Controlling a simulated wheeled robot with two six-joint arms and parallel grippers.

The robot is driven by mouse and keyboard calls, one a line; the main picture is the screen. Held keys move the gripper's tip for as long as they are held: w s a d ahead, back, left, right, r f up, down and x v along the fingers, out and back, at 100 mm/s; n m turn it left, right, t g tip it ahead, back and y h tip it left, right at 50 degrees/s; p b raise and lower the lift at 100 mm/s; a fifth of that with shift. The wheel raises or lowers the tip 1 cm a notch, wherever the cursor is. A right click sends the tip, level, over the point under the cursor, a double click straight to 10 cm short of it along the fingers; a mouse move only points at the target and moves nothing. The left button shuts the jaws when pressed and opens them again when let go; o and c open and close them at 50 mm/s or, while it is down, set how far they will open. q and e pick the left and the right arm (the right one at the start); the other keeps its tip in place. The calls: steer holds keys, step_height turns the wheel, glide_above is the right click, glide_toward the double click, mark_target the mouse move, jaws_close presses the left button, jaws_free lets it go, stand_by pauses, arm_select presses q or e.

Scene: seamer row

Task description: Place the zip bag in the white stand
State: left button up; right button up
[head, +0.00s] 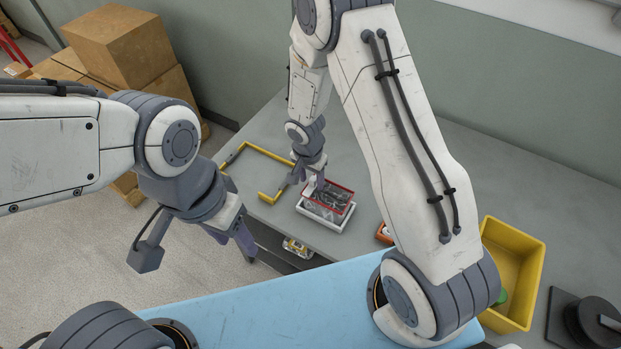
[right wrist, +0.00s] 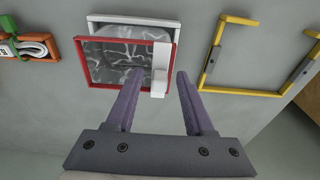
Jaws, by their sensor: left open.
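The zip bag (head: 332,197) is clear, with a red rectangular border and a white tab on one side. It lies over the white stand (head: 322,222), a low rectangular frame. In the right wrist view, the bag (right wrist: 112,66) is offset from the stand (right wrist: 92,26), whose rim shows beyond it. I cannot tell whether the bag touches the stand. My right gripper (head: 313,182) is at the bag. In the right wrist view its fingers (right wrist: 160,75) are apart, with the white tab between the tips and gaps visible. My left gripper (head: 243,240) is open and empty, off the bench's front edge.
A yellow frame (head: 270,152) lies left of the stand on the grey bench. An orange holder with a white coil (right wrist: 32,48) stands on the stand's other side. A yellow bin (head: 515,300) is at the right. A yellow-and-white item (head: 297,247) sits below the bench top.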

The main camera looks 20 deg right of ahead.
steer(key=shift+r, duration=0.2)
step_height(320, 180, up, 12)
steer(key=s+a+f+b, duration=0.1)
arm_select(q)
steer(key=shift+f, duration=0.6)
arm_select(e)
steer(key=s+a+r+n, duration=0.2)
steer(key=s+r+n, duration=0.1)
steer(key=s+n, duration=0.2)
steer(key=s+a+r+n+y, duration=0.1)
steer(key=s+a+r+n, duration=0.2)
steer(key=s+n, duration=0.3)
steer(key=s+a+r+n+g+y, duration=0.1)
steer(key=s+a+r+n, duration=0.2)
steer(key=s, duration=0.8)
step_height(320, 180, up, 2)
steer(key=shift+s+r+n, duration=0.1)
steer(key=shift+s+n, duration=0.3)
steer(key=shift+n, duration=0.8)
steer(key=shift+d, duration=0.1)
